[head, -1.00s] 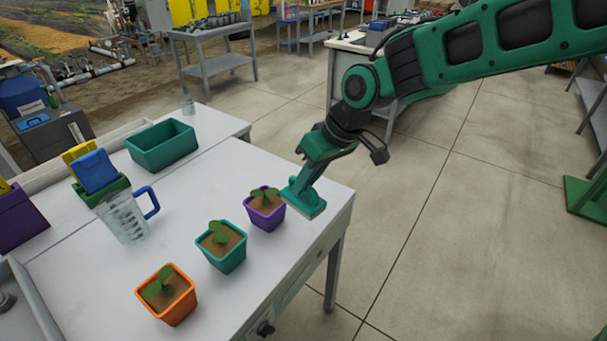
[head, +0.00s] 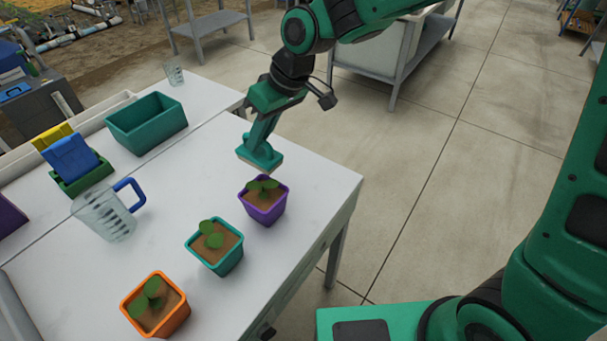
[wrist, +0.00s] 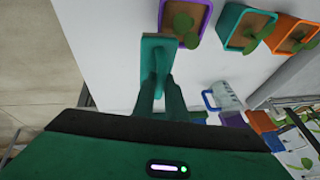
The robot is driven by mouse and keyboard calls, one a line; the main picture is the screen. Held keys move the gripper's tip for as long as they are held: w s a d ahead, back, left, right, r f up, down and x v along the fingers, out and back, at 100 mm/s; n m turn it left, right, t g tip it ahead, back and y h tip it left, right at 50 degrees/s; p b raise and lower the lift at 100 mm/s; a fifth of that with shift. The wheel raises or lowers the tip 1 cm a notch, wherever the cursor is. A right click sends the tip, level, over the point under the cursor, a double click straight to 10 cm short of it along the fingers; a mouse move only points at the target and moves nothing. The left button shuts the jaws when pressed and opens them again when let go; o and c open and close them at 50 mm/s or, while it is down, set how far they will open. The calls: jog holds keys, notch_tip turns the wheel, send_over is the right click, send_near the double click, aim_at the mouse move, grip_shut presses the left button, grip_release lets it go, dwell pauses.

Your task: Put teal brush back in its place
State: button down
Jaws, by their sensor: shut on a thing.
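My gripper (head: 265,127) is shut on the teal brush (head: 260,157) and holds it tilted, with its flat block end lowest. The brush is over the white table just behind the purple pot (head: 264,205); I cannot tell whether it touches the tabletop. In the wrist view the brush (wrist: 155,58) extends from between my fingers (wrist: 160,92), beside the purple pot (wrist: 186,38). A teal open bin (head: 147,124) stands on the table farther left, apart from the brush.
A teal pot (head: 215,255) and an orange pot (head: 156,310) with seedlings stand in line nearer the front. A clear jug with a blue handle (head: 105,213) stands left. Yellow and blue items sit in a green holder (head: 82,182). The tabletop (head: 185,205) between is clear.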

jog(key=shift+w+d+f, duration=0.8)
jog(key=shift+d+f, duration=0.85)
jog(key=shift+f, duration=0.2)
jog(key=shift+w+d+f, duration=0.85)
jog(key=shift+d+f, duration=0.85)
jog(key=shift+f, duration=0.1)
jog(key=shift+w+d+f, duration=0.8)
jog(key=shift+d+f, duration=0.85)
jog(key=shift+f, duration=0.2)
jog(key=shift+f, duration=0.1)
jog(key=c, duration=1.8)
grip_release()
jog(key=shift+c, duration=0.2)
jog(key=shift+o, duration=0.2)
